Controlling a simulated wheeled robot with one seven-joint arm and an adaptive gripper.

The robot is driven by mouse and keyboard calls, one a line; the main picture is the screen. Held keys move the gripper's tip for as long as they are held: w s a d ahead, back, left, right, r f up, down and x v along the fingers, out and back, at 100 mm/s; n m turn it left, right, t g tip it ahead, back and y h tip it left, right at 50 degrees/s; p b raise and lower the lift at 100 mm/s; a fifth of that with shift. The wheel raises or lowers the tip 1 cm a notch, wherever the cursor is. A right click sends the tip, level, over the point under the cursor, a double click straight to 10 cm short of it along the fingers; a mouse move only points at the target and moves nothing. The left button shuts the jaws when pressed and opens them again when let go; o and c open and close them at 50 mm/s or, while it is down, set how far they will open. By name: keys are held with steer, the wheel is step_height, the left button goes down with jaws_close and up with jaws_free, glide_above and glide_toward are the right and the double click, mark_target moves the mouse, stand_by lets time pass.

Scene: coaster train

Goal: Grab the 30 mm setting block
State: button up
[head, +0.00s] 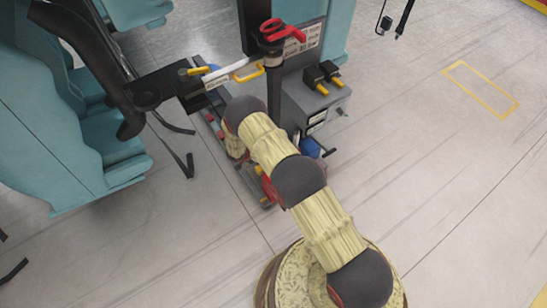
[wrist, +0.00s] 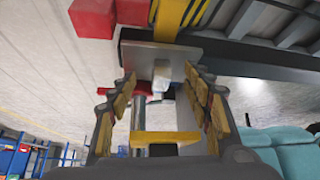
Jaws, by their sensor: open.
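I cannot tell for certain which thing is the 30 mm setting block. In the wrist view my gripper (wrist: 164,82) is open, with one finger on each side of the picture. Between the fingers a small whitish piece (wrist: 162,73) shows in front of a grey plate (wrist: 140,55). A yellow bar-like piece (wrist: 165,137) crosses lower down between the fingers. A red piece (wrist: 115,91) shows by the left fingertip. Nothing is visibly clamped. In the head view my arm covers most of the gripper and the place it reaches.
A grey work stand (head: 300,100) carries black-and-yellow pieces (head: 322,77) and a red item (head: 282,31) on a dark post. Teal seats (head: 75,130) stand at the left. In the wrist view a dark beam (wrist: 240,55) runs above the fingers.

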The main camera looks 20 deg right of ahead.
steer(key=shift+w+d+b, duration=0.2)
steer(key=shift+w+d, duration=0.2)
steer(key=shift+d, duration=0.35)
steer(key=shift+w+d+b, duration=0.15)
steer(key=shift+w+d, duration=0.25)
steer(key=shift+d, duration=0.3)
steer(key=b+x, duration=0.2)
steer(key=x, duration=0.3)
steer(key=shift+w+d+f, duration=0.1)
steer(key=shift+d, duration=0.05)
steer(key=shift+c, duration=1.1)
jaws_close()
